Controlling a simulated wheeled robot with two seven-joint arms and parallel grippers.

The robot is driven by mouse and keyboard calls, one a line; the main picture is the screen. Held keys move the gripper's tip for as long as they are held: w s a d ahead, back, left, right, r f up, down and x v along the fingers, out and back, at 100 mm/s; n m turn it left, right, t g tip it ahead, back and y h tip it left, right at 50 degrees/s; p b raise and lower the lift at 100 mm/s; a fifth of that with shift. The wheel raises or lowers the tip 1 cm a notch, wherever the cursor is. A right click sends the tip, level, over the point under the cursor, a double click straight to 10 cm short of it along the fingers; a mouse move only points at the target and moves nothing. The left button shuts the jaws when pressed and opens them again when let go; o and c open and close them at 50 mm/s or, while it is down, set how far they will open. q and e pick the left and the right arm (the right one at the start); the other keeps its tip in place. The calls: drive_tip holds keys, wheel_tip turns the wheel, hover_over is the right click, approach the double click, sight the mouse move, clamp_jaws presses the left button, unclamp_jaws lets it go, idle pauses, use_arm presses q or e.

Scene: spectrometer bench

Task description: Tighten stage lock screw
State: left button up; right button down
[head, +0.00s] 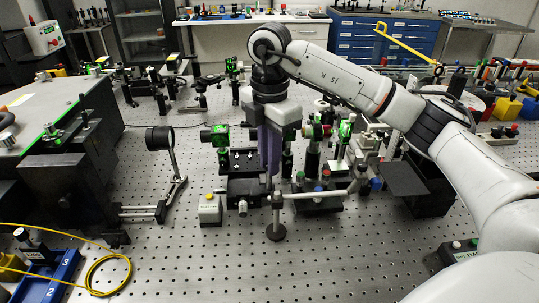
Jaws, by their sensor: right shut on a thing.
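My right gripper (270,172) points straight down over the crowded middle of the optical bench. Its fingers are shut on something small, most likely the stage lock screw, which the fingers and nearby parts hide. A dark stage block (247,189) sits directly below and left of the fingertips. A silver knob (243,207) shows on its front. I cannot tell from this view how the screw is seated. My left gripper is not in view.
A metal post on a round black base (276,232) stands in front, with a horizontal rod. Green-lit mounts (216,136) crowd both sides. A small yellow-button box (210,210) stands left. A lens on a rail (159,138) stands farther left.

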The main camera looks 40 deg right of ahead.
drive_tip(key=shift+d+r+m+p, duration=0.1)
drive_tip(key=shift+m+p, duration=0.2)
drive_tip(key=shift+m, duration=1.4)
drive_tip(key=c, duration=1.7)
unclamp_jaws()
drive_tip(key=shift+c, duration=0.2)
wheel_tip(320, 180, up, 10)
drive_tip(key=shift+r, duration=0.1)
